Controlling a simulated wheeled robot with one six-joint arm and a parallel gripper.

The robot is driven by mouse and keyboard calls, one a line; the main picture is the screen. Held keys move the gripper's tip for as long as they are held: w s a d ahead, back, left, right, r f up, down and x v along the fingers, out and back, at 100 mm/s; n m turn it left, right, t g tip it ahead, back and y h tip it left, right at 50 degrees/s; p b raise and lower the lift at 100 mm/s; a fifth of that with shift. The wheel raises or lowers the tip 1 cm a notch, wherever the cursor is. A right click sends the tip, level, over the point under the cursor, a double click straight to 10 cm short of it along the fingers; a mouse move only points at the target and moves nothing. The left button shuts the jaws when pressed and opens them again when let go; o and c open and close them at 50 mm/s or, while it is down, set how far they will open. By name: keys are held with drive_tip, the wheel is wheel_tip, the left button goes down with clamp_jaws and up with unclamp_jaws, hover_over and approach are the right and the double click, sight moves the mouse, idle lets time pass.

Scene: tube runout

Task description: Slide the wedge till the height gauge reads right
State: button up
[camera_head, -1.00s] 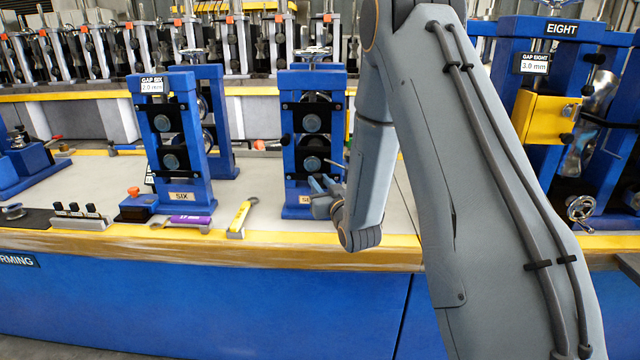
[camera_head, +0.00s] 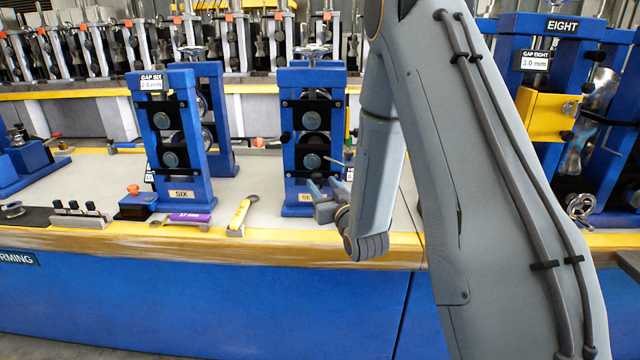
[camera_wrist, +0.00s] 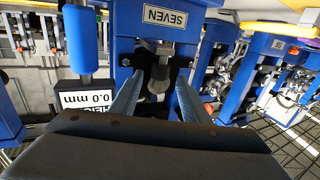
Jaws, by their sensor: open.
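My gripper (camera_head: 322,187) is open in front of the lower part of blue stand SEVEN (camera_head: 312,75). In the wrist view, my two fingers (camera_wrist: 157,100) reach toward the stand (camera_wrist: 125,22), one on each side of a small dark grey rounded part (camera_wrist: 159,77). This part may be the wedge's end; I cannot tell for sure. It appears not to be gripped. The height gauge label (camera_wrist: 85,99) is upside down at the left, partly cut off by my gripper body, and reads 0.0 mm. A blue cylinder (camera_wrist: 80,40) stands beside it.
Stand SIX (camera_head: 180,130) is to the left, its gap sign reading 2.0 mm. A yellow-handled tool (camera_head: 241,215) and a purple-handled wrench (camera_head: 188,219) lie near the bench's front edge. Stand EIGHT (camera_head: 560,28) is at the right, its sign reading 3.0 mm.

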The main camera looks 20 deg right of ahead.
drive_tip(key=s, duration=0.5)
drive_tip(key=shift+d, duration=0.15)
drive_tip(key=s+a+r+g+p, duration=0.1)
drive_tip(key=s+g+p, duration=0.1)
drive_tip(key=s+g, duration=0.4)
drive_tip(key=s+a+r+g+p, duration=0.1)
drive_tip(key=s+g, duration=0.5)
drive_tip(key=s, duration=0.9)
drive_tip(key=s+a+r+g+h+p, duration=0.1)
drive_tip(key=s+a+g+p, duration=0.1)
drive_tip(key=s+g, duration=0.4)
drive_tip(key=s+p, duration=0.1)
drive_tip(key=s, duration=0.4)
drive_tip(key=shift+s+m+p, duration=0.15)
drive_tip(key=shift+m+p, duration=0.15)
drive_tip(key=shift+m, duration=0.1)
drive_tip(key=shift+d, duration=0.15)
